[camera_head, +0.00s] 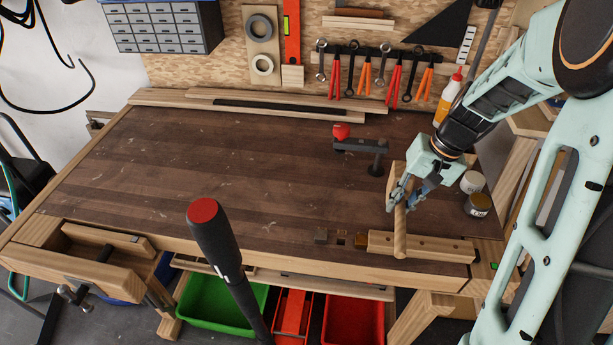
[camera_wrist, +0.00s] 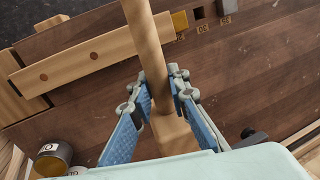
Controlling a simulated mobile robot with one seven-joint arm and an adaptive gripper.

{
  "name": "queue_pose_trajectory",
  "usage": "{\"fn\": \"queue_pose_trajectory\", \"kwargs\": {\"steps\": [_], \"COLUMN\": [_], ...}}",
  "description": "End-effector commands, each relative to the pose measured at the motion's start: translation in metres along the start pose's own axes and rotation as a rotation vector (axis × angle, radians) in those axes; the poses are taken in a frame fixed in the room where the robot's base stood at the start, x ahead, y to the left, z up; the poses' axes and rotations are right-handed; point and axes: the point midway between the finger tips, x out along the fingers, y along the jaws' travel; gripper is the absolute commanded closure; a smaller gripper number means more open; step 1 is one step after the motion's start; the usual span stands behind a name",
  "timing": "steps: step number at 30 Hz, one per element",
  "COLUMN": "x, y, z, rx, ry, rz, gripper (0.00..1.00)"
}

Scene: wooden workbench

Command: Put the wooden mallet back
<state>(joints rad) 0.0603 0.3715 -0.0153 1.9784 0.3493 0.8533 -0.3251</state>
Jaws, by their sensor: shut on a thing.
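The wooden mallet (camera_head: 400,235) is in my gripper (camera_head: 404,196), above the right side of the workbench (camera_head: 230,150). Its pale round handle points toward the bench's front edge, and its head is partly hidden by the fingers. In the wrist view, my gripper (camera_wrist: 166,100) has its blue-padded fingers shut on the mallet on both sides. The handle (camera_wrist: 148,45) runs up and away there, and the wooden head (camera_wrist: 172,134) sits between the fingers, close to the camera. The handle passes in front of a wooden block with holes (camera_head: 440,247) at the front edge.
Small square blocks or holes (camera_head: 340,238) lie left of the holed block. Two small cans (camera_head: 478,204) stand right of my gripper. A dark clamp with a red knob (camera_head: 362,146) stands behind it. A glue bottle (camera_head: 449,98) is at the back. The bench's left and middle are clear.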

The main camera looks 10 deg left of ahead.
Motion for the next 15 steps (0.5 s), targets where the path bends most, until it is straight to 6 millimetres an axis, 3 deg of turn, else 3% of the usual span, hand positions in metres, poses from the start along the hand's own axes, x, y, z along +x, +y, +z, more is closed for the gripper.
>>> {"fn": "queue_pose_trajectory", "kwargs": {"steps": [7,15], "x": [-0.009,-0.028], "y": [-0.063,-0.125], "z": [-0.007,0.0], "rx": [-0.027,-0.042], "ry": [-0.001,-0.01], "rz": [0.002,-0.005], "gripper": [1.0,1.0]}}
